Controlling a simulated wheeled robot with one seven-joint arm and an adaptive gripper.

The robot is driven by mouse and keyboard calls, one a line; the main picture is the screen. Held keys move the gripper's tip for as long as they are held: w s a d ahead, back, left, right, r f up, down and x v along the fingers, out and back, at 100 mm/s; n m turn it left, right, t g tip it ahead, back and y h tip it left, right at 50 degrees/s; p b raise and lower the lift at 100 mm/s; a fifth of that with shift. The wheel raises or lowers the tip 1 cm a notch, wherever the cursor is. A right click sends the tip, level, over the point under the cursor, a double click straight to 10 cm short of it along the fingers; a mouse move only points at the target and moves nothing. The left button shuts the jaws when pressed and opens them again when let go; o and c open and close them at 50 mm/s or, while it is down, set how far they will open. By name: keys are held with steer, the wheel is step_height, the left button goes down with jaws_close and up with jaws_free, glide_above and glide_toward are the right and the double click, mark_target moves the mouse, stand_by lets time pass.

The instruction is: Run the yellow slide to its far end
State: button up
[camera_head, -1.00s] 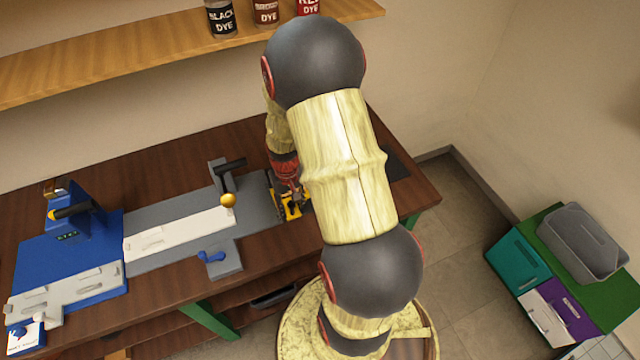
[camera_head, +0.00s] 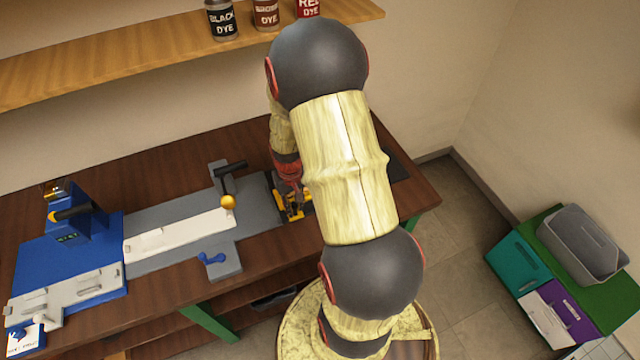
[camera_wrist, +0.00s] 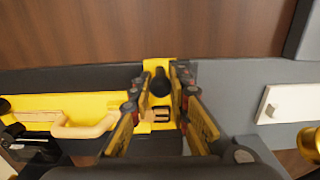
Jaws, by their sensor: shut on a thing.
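The yellow slide (camera_wrist: 102,102) lies in a dark track, seen at the lower left and middle of the wrist view. A black upright knob (camera_wrist: 160,82) stands on its yellow end between my fingers. My gripper (camera_wrist: 161,95) is shut on this knob, with one finger on each side. In the head view the slide's yellow parts (camera_head: 295,213) show only partly beside my gripper (camera_head: 292,196), and my arm hides the right part of the track.
A tan handle (camera_wrist: 84,128) sits on the yellow part. A blue machine (camera_head: 75,225) stands farther left.

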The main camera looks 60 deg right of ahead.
steer(key=shift+s+d, duration=0.25)
steer(key=shift+d, duration=0.1)
steer(key=shift+s+d, duration=0.6)
steer(key=shift+d, duration=0.4)
steer(key=shift+s+d, duration=0.65)
steer(key=shift+d, duration=0.4)
steer(key=shift+s+d, duration=0.6)
steer(key=shift+d, duration=0.5)
steer(key=shift+s+d, duration=0.55)
steer(key=shift+d, duration=0.35)
steer(key=shift+s+d, duration=0.55)
steer(key=shift+d, duration=0.3)
steer(key=shift+o, duration=0.6)
steer(key=shift+s+d, duration=0.1)
steer(key=shift+d, duration=0.1)
steer(key=shift+o, duration=0.5)
steer(key=o, duration=0.6)
steer(key=shift+s+d, duration=0.15)
steer(key=shift+d, duration=0.05)
steer(key=shift+o, duration=0.2)
steer(key=shift+a, duration=0.1)
